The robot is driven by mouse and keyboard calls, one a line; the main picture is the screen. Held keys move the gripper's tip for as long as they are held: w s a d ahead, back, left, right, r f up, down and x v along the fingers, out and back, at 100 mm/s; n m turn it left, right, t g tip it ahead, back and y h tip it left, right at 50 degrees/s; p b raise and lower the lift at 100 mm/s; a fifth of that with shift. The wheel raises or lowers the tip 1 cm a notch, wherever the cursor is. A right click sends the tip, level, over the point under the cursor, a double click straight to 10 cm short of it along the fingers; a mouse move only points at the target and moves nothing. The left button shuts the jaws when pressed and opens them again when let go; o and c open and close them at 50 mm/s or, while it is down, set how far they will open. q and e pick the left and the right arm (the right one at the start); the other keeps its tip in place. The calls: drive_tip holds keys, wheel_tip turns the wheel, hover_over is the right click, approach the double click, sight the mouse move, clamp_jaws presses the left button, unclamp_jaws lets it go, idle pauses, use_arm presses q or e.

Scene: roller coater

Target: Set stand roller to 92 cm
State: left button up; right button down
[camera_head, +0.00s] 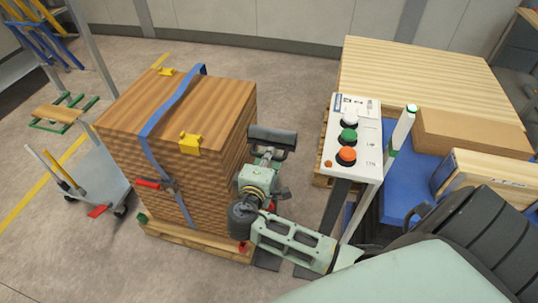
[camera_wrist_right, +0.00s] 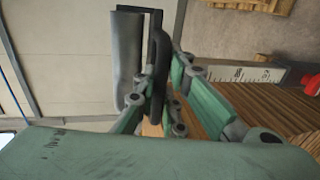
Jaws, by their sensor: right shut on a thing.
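My right gripper (camera_head: 266,163) reaches past the right side of the strapped wood stack. In the right wrist view its green fingers (camera_wrist_right: 160,88) are shut on the black bracket of the stand roller (camera_wrist_right: 158,55). The grey cylinder of the roller (camera_wrist_right: 127,58) lies beside the bracket. In the head view the dark roller (camera_head: 273,138) shows just beyond the gripper. A pale scale strip with dark marks (camera_wrist_right: 240,74) shows to the right in the wrist view; its reading is too small to tell. The stand's lower part is largely hidden by my arm. My left gripper is not in view.
The wood stack (camera_head: 215,100) with a blue strap stands on a pallet (camera_head: 195,240) close to the left of my arm. A control box with buttons (camera_head: 353,110) and light boards (camera_head: 430,75) stand to the right. A cart (camera_head: 90,185) is at left.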

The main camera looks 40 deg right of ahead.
wheel_tip(320, 180, down, 4)
drive_tip(key=shift+w+r+b, duration=0.1)
drive_tip(key=shift+b, duration=0.5)
drive_tip(key=c, duration=1.8)
unclamp_jaws()
drive_tip(key=shift+r, duration=0.2)
drive_tip(key=v, duration=1.2)
